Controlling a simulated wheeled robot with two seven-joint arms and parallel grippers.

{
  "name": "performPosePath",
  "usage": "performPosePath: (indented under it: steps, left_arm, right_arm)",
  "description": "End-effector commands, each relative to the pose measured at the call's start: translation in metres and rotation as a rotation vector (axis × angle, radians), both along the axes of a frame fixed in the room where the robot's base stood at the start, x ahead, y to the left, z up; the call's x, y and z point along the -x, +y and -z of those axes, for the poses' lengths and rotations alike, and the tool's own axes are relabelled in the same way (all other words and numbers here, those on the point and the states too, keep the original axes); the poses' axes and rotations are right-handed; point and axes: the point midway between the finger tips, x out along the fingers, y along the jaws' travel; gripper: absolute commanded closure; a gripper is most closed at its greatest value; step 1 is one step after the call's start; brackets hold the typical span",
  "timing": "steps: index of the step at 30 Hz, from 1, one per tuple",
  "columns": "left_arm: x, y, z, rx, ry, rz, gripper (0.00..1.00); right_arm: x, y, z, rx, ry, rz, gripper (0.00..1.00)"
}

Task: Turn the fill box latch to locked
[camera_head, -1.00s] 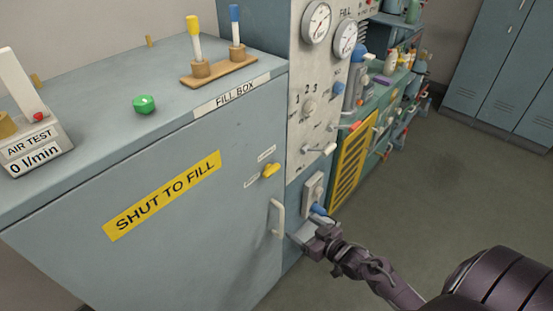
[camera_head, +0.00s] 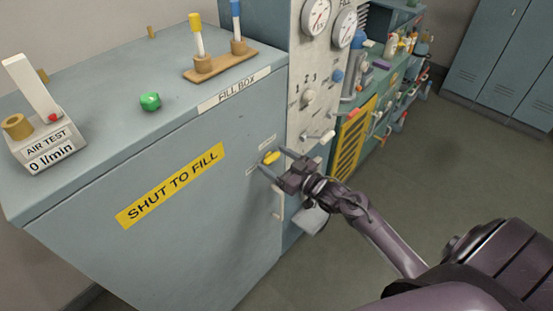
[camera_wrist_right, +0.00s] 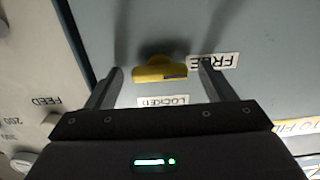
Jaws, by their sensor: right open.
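The fill box (camera_head: 190,235) is a blue-grey cabinet with a "FILL BOX" label on top and a yellow "SHUT TO FILL" strip on its closed door. Its yellow latch (camera_head: 271,157) sits near the door's right edge. In the right wrist view the latch (camera_wrist_right: 160,73) lies crosswise, with a "FREE" label (camera_wrist_right: 213,64) beside it and a "LOCKED" label (camera_wrist_right: 163,101) nearer my gripper. My right gripper (camera_head: 274,163) is open in front of the latch. Its fingers (camera_wrist_right: 158,82) stand on either side of the latch, apart from it. My left gripper is not in view.
A pale door handle (camera_head: 278,203) is just below my right gripper. The gauge panel (camera_head: 308,85) with knobs and levers stands close to the right. On the box top are a green knob (camera_head: 150,101), an air test meter (camera_head: 50,145) and a wooden stand (camera_head: 220,66). The floor at right is clear.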

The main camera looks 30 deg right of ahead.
Motion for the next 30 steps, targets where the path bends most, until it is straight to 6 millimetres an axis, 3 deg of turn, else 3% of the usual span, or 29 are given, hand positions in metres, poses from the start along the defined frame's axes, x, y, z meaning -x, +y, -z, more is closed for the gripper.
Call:
performPosePath:
  steps: [8, 18, 30]
  left_arm:
    - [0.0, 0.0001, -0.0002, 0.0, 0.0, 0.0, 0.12]
    - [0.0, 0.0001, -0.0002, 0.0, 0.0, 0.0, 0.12]
    - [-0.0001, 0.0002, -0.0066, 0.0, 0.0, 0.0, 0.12]
  right_arm:
    - [-0.0015, 0.0006, 0.0005, 0.0, 0.001, 0.0, 0.24]
    - [-0.0014, 0.0004, 0.0004, 0.0, 0.001, 0.0, 0.68]
    - [-0.0016, -0.0001, -0.0011, -0.08, 0.029, 0.001, 0.68]
